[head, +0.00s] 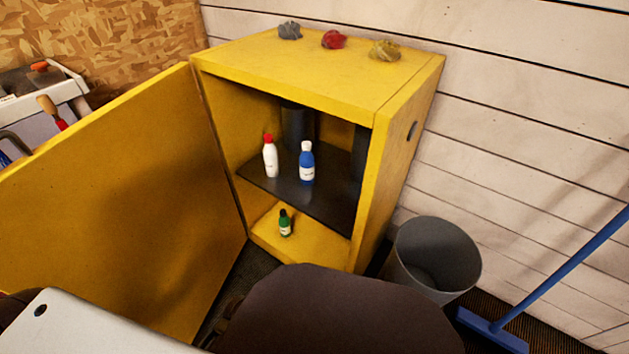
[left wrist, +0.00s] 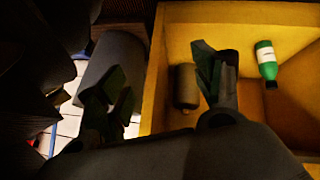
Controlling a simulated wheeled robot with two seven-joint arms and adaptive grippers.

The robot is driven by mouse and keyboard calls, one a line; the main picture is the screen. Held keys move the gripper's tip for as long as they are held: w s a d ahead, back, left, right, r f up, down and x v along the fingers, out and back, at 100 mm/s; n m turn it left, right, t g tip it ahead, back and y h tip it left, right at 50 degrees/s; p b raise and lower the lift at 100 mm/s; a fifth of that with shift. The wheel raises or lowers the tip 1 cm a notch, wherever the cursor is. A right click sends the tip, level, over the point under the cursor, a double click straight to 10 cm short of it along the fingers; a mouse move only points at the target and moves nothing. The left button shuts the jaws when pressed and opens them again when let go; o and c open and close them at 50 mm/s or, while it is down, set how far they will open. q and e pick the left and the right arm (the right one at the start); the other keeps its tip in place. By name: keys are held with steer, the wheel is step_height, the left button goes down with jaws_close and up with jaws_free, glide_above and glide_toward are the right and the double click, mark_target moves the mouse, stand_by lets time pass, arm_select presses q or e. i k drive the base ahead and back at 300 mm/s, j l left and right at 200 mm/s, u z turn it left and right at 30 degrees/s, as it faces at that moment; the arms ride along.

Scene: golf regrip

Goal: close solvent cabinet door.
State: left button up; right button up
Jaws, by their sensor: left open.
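The yellow solvent cabinet (head: 402,150) stands against the wall with its front open. Its yellow door (head: 120,200) is swung wide to the left, showing its broad face. Inside, a white bottle with a red cap (head: 270,158) and a blue bottle (head: 306,165) stand on the dark shelf (head: 262,184). A green bottle (head: 285,224) stands on the cabinet floor and also shows in the left wrist view (left wrist: 267,65). My left gripper (left wrist: 165,90) is open, its dark fingers spread in front of the yellow interior. Its fingers cannot be made out in the head view. My right gripper is not in view.
A grey bin (head: 436,260) stands right of the cabinet, with a blue broom (head: 560,270) beyond it. Several crumpled rags, including a red one (head: 334,39), lie on the cabinet top. A white cart with tools (head: 45,95) is behind the door.

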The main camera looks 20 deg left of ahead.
mark_target(130, 210)
steer(key=k+u, duration=0.25)
steer(key=u, duration=0.2)
steer(key=k+j+u, duration=0.15)
steer(key=u, duration=0.25)
steer(key=k+j+u, duration=0.25)
steer(key=u, duration=0.2)
steer(key=k, duration=0.05)
